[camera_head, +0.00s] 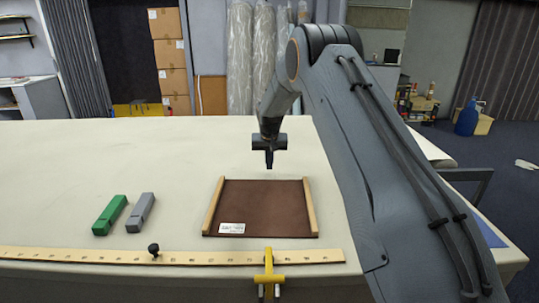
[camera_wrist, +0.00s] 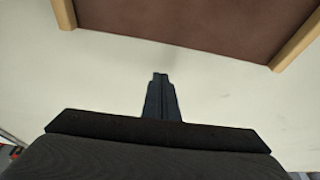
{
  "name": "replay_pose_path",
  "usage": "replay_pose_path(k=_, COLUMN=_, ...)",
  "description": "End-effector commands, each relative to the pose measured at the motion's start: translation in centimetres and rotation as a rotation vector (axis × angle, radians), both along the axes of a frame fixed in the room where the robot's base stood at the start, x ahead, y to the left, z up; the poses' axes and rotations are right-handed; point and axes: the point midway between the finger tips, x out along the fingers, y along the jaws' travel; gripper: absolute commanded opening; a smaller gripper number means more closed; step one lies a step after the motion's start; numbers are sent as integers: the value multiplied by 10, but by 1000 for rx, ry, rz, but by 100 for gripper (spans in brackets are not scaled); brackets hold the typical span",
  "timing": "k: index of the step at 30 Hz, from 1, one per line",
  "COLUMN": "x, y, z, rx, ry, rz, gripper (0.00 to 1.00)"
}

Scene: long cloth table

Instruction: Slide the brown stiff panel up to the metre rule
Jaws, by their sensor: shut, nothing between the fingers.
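The brown stiff panel (camera_head: 262,205) lies flat on the table, with a pale wooden strip along its left and right edges and a white label near its front left. The metre rule (camera_head: 200,257) lies along the near side of the table, in front of the panel, with a narrow gap between them. My gripper (camera_head: 269,165) is shut and empty, pointing down just behind the panel's far edge. In the wrist view my gripper (camera_wrist: 160,78) shows over bare cloth, and the panel (camera_wrist: 200,22) fills the top, apart from the fingertips.
A green block (camera_head: 110,215) and a grey block (camera_head: 140,212) lie left of the panel. A black knob (camera_head: 153,250) sits on the rule, and a yellow clamp (camera_head: 268,272) crosses it at the table's front edge. The far cloth is clear.

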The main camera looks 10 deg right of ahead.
Motion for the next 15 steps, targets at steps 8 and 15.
replay_pose_path(k=8, x=-8, y=2, z=-16, rx=0, ry=0, rz=1, gripper=0)
replay_pose_path(k=15, x=-28, y=5, z=-17, rx=0, ry=0, rz=1, gripper=0)
